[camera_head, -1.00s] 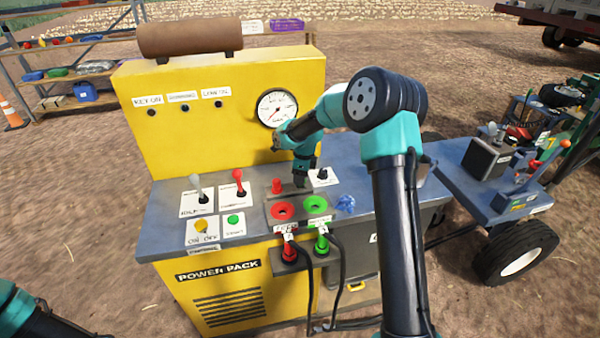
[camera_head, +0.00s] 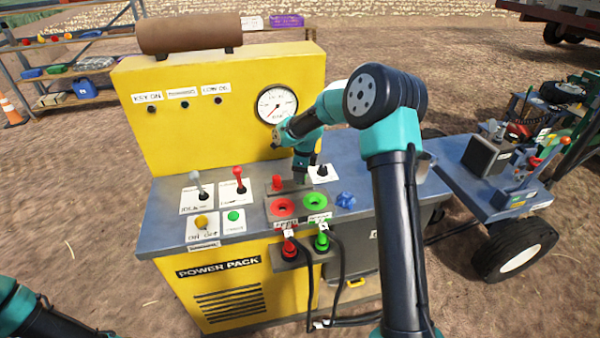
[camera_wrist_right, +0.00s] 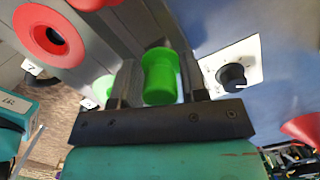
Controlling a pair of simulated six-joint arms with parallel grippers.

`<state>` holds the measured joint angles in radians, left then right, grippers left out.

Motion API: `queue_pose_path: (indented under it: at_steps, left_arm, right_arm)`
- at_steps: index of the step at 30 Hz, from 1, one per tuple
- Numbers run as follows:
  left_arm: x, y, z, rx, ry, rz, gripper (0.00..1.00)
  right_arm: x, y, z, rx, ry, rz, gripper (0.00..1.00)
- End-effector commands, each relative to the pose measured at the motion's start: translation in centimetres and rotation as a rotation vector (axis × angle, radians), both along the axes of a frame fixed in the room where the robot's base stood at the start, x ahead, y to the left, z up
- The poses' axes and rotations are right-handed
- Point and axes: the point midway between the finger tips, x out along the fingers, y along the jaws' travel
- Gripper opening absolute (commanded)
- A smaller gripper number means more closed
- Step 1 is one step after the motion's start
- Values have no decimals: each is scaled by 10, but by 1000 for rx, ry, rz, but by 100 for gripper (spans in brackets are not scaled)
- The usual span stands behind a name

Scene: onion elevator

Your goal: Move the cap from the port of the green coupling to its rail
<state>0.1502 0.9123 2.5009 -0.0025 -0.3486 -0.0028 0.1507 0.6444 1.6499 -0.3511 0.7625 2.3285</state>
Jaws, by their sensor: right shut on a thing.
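The green cap (camera_wrist_right: 160,75) is between the two fingers of my right gripper (camera_wrist_right: 157,88) in the right wrist view, and the gripper is shut on it. In the head view the right gripper (camera_head: 302,178) points down at the grey rail (camera_head: 291,190) behind the ports, beside the red cap (camera_head: 277,183); the green cap is hidden there. Whether the cap touches the rail I cannot tell. The green port (camera_head: 315,201) shows as an uncovered green ring in front of the rail. Only part of my left arm shows at bottom left; its gripper is out of view.
The red port (camera_head: 283,207) is left of the green one. A blue knob (camera_head: 345,200) and a black knob (camera_head: 321,171) are close by on the bench. Red and green hose plugs (camera_head: 321,243) stand below the ports. The yellow panel with its gauge (camera_head: 277,105) rises behind.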

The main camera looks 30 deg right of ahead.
Motion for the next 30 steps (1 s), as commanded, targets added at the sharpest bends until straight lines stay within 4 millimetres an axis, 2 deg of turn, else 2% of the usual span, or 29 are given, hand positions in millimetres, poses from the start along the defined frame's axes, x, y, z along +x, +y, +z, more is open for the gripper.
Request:
queue_pose_path:
  at_steps: [30]
  left_arm:
    - [0, 0, 0, 0, 0, 0, 43]
  right_arm:
    - [0, 0, -10, 1, 1, 0, 18]
